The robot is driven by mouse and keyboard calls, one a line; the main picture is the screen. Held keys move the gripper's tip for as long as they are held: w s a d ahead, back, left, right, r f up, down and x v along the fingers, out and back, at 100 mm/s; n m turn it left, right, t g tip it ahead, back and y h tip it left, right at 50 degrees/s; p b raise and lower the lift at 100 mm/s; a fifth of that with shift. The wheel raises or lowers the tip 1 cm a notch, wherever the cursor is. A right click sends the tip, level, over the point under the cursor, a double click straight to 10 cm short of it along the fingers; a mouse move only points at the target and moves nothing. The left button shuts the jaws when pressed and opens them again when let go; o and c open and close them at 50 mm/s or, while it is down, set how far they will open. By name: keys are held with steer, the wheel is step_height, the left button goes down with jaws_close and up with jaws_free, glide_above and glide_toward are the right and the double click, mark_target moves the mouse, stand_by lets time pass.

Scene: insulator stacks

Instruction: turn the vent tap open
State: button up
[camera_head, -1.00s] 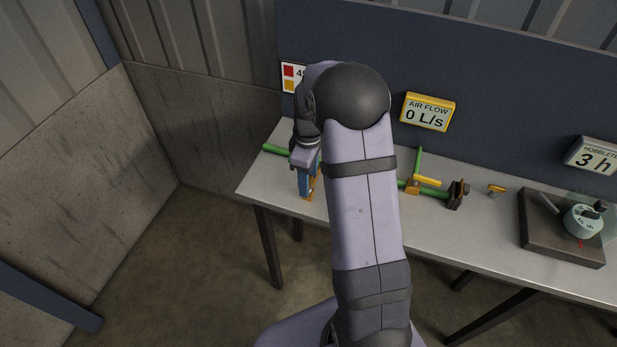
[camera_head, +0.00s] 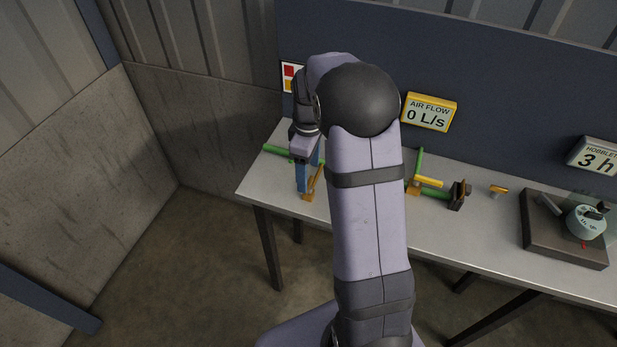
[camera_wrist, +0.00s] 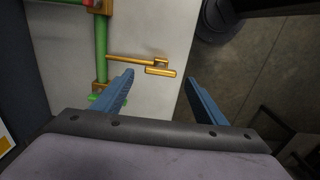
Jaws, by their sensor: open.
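A green pipe (camera_wrist: 101,45) with brass fittings runs along the left of the wrist view. My forearm hides the pipe's middle.
A second yellow handle (camera_head: 428,182) sits on the pipe right of my arm. The yellow AIR FLOW sign (camera_head: 428,112) reads 0 L/s. A dark box with a dial (camera_head: 586,222) stands at the right of the grey table (camera_head: 465,238). The table's front edge is close to my gripper.

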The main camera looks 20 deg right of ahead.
steer(key=shift+r+b, duration=0.4)
steer(key=shift+r, duration=1.55)
